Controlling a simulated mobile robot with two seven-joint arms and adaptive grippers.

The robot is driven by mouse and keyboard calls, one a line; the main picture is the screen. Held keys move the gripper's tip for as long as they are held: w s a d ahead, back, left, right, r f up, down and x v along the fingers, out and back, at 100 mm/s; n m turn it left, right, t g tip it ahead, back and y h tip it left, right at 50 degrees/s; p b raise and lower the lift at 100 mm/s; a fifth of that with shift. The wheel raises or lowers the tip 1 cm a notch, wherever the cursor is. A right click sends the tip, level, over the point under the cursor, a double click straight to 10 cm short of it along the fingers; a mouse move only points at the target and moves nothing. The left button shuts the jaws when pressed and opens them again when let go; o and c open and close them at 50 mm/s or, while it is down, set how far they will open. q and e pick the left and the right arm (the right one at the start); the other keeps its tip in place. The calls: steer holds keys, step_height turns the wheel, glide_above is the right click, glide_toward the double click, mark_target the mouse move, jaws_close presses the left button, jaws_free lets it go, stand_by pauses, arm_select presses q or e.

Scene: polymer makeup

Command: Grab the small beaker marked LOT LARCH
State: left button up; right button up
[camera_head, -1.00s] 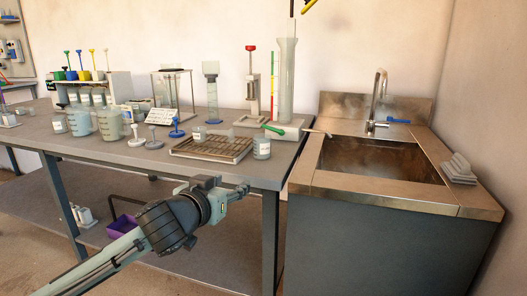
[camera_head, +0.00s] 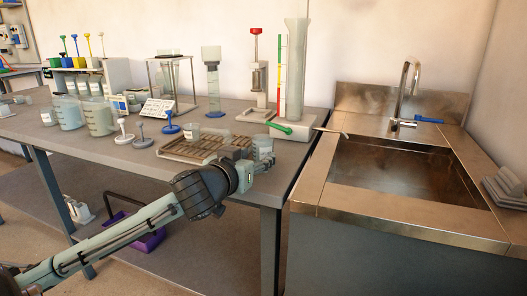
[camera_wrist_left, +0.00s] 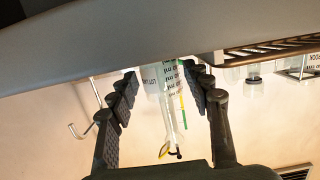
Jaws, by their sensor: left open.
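A small clear beaker with a white label (camera_head: 263,147) stands near the front edge of the bench, right of the wire rack. In the left wrist view, which is upside down, a labelled clear beaker (camera_wrist_left: 153,78) shows between and beyond the fingertips; its print seems to begin with LOT, but the name is not fully legible. My left gripper (camera_head: 262,166) is at the bench edge just in front of this beaker. In the left wrist view the gripper (camera_wrist_left: 163,88) is open, with fingers either side of the beaker. My right gripper is out of view.
The wire rack (camera_head: 180,151) lies left of the beaker with another small beaker (camera_head: 192,131) on it. A tall cylinder (camera_head: 296,75) and a green-handled item (camera_head: 280,127) stand behind. The sink (camera_head: 400,175) is to the right. Larger beakers (camera_head: 97,117) stand left.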

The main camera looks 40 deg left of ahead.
mark_target(259, 155)
arm_select(q)
steer(key=x, duration=0.4)
steer(key=shift+w+f, duration=0.1)
steer(key=shift+w, duration=0.3)
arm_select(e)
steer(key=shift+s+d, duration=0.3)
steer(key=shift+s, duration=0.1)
arm_select(q)
steer(key=c, duration=0.9)
